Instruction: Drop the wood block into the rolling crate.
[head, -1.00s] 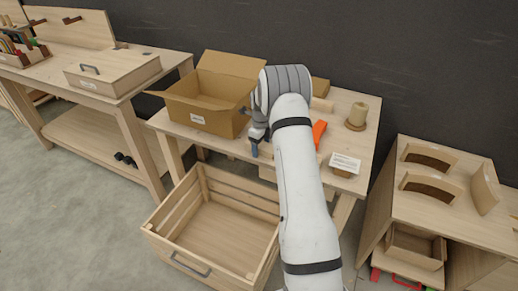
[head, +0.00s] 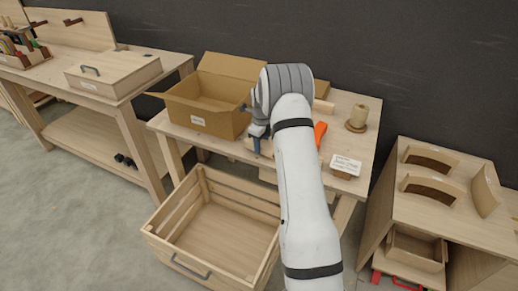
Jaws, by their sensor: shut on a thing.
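The rolling crate (head: 180,257), slatted pale wood with a dark front handle, stands on the floor in front of the table, below and left of my gripper. Its visible inside is empty.
An open cardboard box (head: 205,120) stands on the table just left of my gripper. An orange tool (head: 320,130), a twine spool (head: 358,117) and a small sign (head: 346,166) are to the right. A shelf unit (head: 430,200) stands at the right. Floor left of the crate is clear.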

